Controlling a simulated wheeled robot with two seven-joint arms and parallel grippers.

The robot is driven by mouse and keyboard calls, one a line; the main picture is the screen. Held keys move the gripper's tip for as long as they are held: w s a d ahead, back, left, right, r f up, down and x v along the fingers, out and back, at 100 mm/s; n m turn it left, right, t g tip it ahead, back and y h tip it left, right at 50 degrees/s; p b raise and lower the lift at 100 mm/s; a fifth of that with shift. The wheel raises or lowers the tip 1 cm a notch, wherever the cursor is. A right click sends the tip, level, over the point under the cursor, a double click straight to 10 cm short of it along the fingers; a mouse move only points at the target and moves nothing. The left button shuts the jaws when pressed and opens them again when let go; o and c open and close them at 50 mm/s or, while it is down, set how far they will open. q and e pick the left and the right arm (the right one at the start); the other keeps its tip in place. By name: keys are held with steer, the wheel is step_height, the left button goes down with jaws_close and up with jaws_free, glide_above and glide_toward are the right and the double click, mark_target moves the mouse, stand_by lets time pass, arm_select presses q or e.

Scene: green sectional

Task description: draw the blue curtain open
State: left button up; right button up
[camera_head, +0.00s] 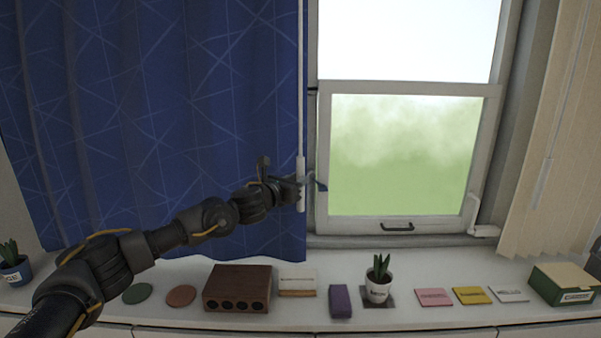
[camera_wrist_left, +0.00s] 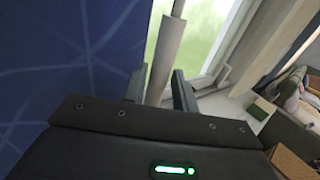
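The blue curtain (camera_head: 150,110) hangs over the left part of the window, its right edge near the left side of the frame. It fills the left of the left wrist view (camera_wrist_left: 60,60). A white pull wand (camera_head: 302,90) hangs along that edge and ends in a thicker handle (camera_head: 300,205). My left gripper (camera_head: 296,187) is at this handle. In the left wrist view the handle (camera_wrist_left: 166,55) runs between the two fingers (camera_wrist_left: 160,88), which look closed in on it. My right gripper is not in view.
The window (camera_head: 400,155) is bare to the right of the curtain. A beige curtain (camera_head: 550,130) hangs at the far right. The sill (camera_head: 400,270) below carries a brown block (camera_head: 237,285), a potted plant (camera_head: 378,282), coloured cards (camera_head: 433,297) and a green box (camera_head: 566,287).

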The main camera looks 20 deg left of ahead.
arm_select(q)
steer(key=shift+x, duration=1.05)
steer(key=shift+c, duration=0.5)
jaws_close()
